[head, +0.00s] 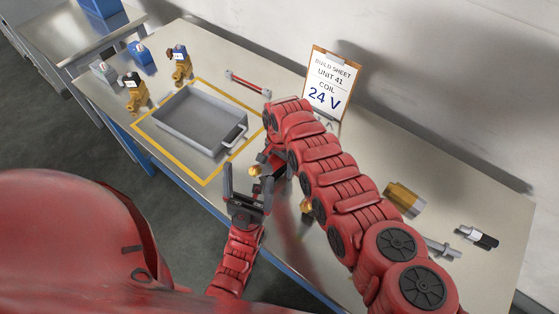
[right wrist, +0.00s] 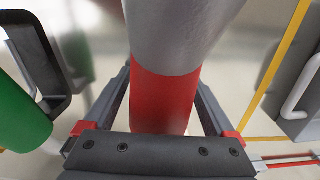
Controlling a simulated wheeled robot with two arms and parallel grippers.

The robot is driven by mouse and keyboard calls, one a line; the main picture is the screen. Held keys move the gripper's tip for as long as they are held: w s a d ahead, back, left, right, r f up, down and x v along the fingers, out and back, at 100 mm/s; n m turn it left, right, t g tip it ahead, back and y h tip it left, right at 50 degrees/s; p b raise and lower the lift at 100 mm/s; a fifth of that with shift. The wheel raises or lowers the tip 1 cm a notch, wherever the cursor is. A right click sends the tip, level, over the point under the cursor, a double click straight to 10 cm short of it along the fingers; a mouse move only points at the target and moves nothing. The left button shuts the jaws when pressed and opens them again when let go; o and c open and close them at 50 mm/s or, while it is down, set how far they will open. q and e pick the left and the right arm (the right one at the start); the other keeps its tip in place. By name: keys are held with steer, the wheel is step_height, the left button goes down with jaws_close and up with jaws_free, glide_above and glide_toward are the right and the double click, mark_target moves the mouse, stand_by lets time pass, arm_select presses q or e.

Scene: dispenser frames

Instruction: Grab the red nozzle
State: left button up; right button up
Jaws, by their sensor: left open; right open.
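In the right wrist view, a silver cylinder with a red band, which looks like the red nozzle (right wrist: 165,100), stands between the fingers of my right gripper (right wrist: 163,82). The fingers are open on either side of it; I cannot tell whether they touch it. In the head view my right arm comes in from the right and hides the nozzle and most of that gripper. My left gripper (head: 247,190) is open and empty near the front edge of the table, left of a small brass piece (head: 254,170).
A green cylinder (right wrist: 20,120) is close at the left of the wrist view. A grey tray (head: 172,119) lies inside a yellow outline. Brass valves (head: 136,97) stand left of it, and a red bar (head: 248,84) lies behind. A sign (head: 328,85) reads 24 V.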

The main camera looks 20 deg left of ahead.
jaws_close()
stand_by(0.4)
steer(key=shift+r, duration=0.1)
